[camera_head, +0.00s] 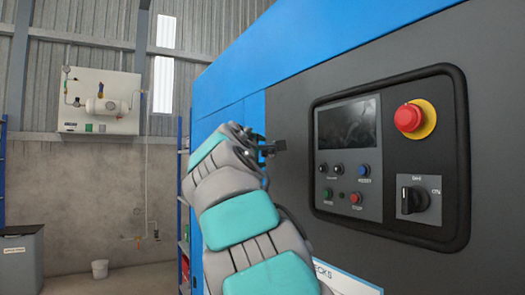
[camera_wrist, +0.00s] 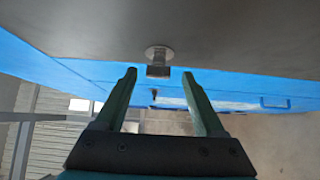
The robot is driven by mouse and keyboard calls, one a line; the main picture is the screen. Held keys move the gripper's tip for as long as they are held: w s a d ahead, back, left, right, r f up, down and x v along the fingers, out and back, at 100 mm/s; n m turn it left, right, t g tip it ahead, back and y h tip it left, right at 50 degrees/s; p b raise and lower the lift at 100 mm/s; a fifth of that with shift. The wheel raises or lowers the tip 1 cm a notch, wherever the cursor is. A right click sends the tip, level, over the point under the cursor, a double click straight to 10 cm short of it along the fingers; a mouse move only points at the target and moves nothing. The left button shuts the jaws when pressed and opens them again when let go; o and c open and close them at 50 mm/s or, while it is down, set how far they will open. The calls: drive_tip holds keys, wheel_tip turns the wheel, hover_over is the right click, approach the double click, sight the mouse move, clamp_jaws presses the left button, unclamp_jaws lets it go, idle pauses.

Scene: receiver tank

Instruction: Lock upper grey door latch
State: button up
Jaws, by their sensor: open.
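In the wrist view, a metal door latch (camera_wrist: 159,54) with a round base and a short tab sticks out from the grey door (camera_wrist: 235,25). My gripper (camera_wrist: 159,73) is open. Its two green fingers stand apart, one to each side of the tab's line, with the tab at the gap between the tips. I cannot tell whether the tab is fully between them, and no contact shows. In the head view, my gripper (camera_head: 274,147) is beside the grey panel near its left edge, and the latch cannot be made out there.
Right of my gripper in the head view is a control panel (camera_head: 392,158) with a screen, a red emergency button (camera_head: 408,117) and a black rotary switch (camera_head: 414,200). The blue cabinet frame (camera_head: 230,85) runs above and left. A grey bin (camera_head: 20,258) stands far left.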

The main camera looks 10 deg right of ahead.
drive_tip(key=shift+x, duration=0.95)
clamp_jaws()
